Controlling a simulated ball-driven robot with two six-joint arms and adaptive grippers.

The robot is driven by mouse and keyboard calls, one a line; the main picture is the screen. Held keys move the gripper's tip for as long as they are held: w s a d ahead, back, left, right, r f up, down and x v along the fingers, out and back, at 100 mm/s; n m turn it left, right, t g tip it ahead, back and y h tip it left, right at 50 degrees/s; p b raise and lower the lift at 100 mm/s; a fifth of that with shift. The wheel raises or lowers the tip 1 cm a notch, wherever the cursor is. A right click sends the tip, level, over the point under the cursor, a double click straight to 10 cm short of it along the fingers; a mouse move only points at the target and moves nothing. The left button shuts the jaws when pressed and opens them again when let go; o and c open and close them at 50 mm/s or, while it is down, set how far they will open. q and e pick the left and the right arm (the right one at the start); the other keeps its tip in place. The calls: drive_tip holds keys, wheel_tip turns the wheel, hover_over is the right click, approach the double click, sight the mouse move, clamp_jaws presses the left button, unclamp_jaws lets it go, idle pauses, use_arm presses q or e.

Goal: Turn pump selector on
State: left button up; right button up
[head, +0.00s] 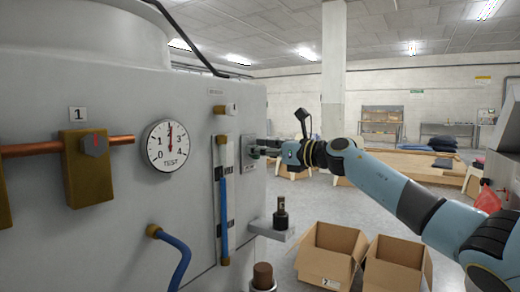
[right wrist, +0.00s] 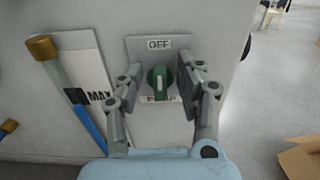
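A second label below the knob is partly hidden. The selector also shows small in the head view (head: 254,153), on the right part of the grey machine front. My right gripper (right wrist: 159,83) is open, with one finger on each side of the knob and a gap on both sides. In the head view the right gripper (head: 268,148) reaches the plate from the right. My left gripper is out of view.
Left of the selector is a sight tube with a blue column (head: 223,190) and a MAX mark (right wrist: 97,97). A dial gauge (head: 168,145) is further left. A small shelf with a dark fitting (head: 281,214) juts out below. Open cardboard boxes (head: 328,254) stand on the floor.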

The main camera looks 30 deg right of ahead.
drive_tip(key=shift+c, duration=0.2)
clamp_jaws()
drive_tip(key=shift+w+d+f+m+p, duration=0.1)
drive_tip(key=shift+d+f+m+p, duration=0.05)
drive_tip(key=shift+m+p, duration=2.45)
drive_tip(key=shift+w+d+f+m+p, duration=0.1)
drive_tip(key=shift+d+f+m+p, duration=0.1)
drive_tip(key=shift+m+p, duration=2.45)
drive_tip(key=shift+d+f+m+p, duration=0.15)
drive_tip(key=shift+m+p, duration=1.4)
drive_tip(key=shift+m, duration=2.1)
